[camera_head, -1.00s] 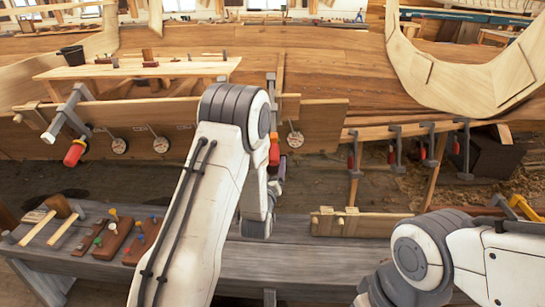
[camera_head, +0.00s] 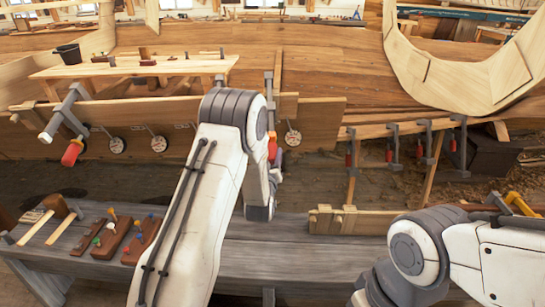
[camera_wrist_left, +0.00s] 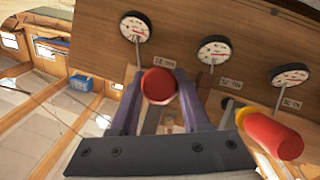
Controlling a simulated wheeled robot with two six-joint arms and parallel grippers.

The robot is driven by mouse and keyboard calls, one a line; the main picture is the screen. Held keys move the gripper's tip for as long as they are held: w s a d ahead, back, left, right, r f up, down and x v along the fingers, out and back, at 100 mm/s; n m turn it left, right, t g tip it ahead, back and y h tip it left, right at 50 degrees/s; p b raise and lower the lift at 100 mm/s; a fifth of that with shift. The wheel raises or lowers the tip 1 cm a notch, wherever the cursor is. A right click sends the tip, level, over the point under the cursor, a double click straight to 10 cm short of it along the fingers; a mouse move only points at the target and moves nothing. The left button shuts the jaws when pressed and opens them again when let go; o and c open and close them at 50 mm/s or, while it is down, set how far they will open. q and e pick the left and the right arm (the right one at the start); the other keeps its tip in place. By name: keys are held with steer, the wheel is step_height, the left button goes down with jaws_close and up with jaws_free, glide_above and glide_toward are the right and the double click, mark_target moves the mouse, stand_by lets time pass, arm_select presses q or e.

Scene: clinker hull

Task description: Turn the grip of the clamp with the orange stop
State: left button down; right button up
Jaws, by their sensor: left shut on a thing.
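The clamp (camera_head: 269,88) with the orange stop (camera_head: 272,134) hangs on the hull plank in the middle of the head view. Its red grip (camera_head: 272,150) points down, partly beside my left forearm. My left gripper (camera_head: 276,166) is at the lower end of this grip. In the left wrist view, the purple fingers of my left gripper (camera_wrist_left: 158,88) are shut on the red grip (camera_wrist_left: 158,84), one on each side. The stop of the held clamp is hidden there. My right gripper is out of view.
Another clamp (camera_head: 62,112) with a red grip is at the left; several more hang at the right. Round gauges (camera_head: 160,144) line the plank. A grey bench (camera_head: 300,258) below carries mallets (camera_head: 58,207) and wooden blocks (camera_head: 145,238).

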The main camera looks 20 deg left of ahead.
arm_select(q)
steer(key=m+g+y, duration=0.1)
steer(key=y, duration=0.1)
steer(key=shift+d+m+y+b, duration=0.1)
steer(key=shift+m+y+b, duration=0.2)
steer(key=shift+y+b, duration=0.1)
steer(key=shift+m+g+y, duration=0.8)
steer(key=shift+y, duration=0.8)
steer(key=shift+r, duration=0.1)
steer(key=shift+c, duration=1.9)
jaws_free()
steer(key=v, duration=1)
steer(key=shift+s, duration=0.15)
